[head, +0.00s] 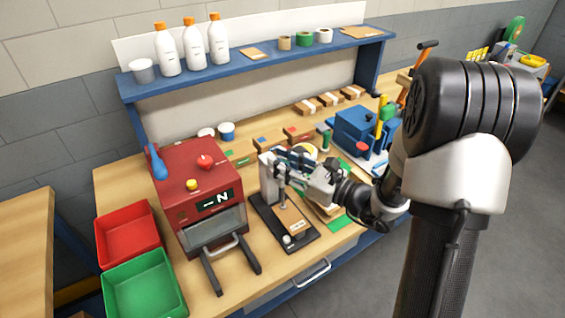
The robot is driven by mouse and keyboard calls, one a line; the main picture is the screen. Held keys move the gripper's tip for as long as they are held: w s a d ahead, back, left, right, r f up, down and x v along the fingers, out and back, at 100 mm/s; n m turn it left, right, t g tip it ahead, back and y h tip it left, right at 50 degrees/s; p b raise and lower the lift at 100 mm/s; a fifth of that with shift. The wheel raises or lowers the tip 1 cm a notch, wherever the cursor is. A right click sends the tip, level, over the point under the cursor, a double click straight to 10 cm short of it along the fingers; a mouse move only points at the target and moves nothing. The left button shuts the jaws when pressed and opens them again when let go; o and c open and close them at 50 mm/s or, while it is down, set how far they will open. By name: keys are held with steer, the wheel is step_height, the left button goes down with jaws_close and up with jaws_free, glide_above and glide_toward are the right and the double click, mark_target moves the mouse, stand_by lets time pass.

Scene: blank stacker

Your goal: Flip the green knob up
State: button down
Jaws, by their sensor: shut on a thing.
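A green knob-like part (387,113) sits on top of the blue machine (352,125), next to a yellow upright lever. A smaller green-topped post (325,141) stands left of that machine. I cannot tell for sure which of them is the green knob. My gripper (279,163) is left of and nearer than both, apart from them, by the top of a grey upright stand (268,185) on a black base. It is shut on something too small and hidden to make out. My arm comes in from the right and covers part of the bench.
A red machine (190,180) with a blue lever, a red knob and a yellow button stands left of my gripper. Red (128,232) and green (146,285) bins are at the front left. Bottles (166,55) and tape rolls (304,39) line the blue shelf (260,72).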

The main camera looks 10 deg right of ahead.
step_height(320, 180, up, 5)
steer(key=p, duration=0.4)
steer(key=c, duration=1.8)
jaws_free()
steer(key=shift+o, duration=1.4)
steer(key=shift+s+d, duration=0.15)
steer(key=shift+o, duration=0.9)
